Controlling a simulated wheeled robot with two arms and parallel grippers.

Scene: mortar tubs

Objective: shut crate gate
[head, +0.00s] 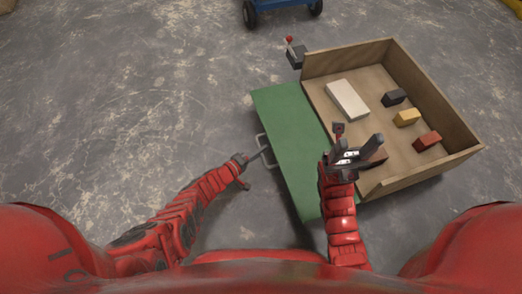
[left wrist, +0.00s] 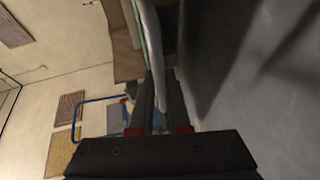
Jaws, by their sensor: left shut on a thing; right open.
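The wooden crate (head: 467,143) is at the right in the head view, with its near-left side open. The green gate (head: 285,125) lies swung out flat from that side. A pale bar handle (head: 264,143) sticks out from the gate's left edge. My left gripper (head: 258,156) is at this handle and shut on it. In the left wrist view, a pale bar (left wrist: 150,45) runs between my left fingers (left wrist: 160,105). My right gripper (head: 360,150) is open above the crate's near end and hides part of its floor and gate edge.
In the crate lie a white block (head: 347,99), a black block (head: 393,97), a yellow block (head: 407,117) and a red block (head: 427,141). A dark latch with a red knob (head: 296,54) is at the far corner. A blue cart (head: 280,5) stands behind. The floor at left is clear.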

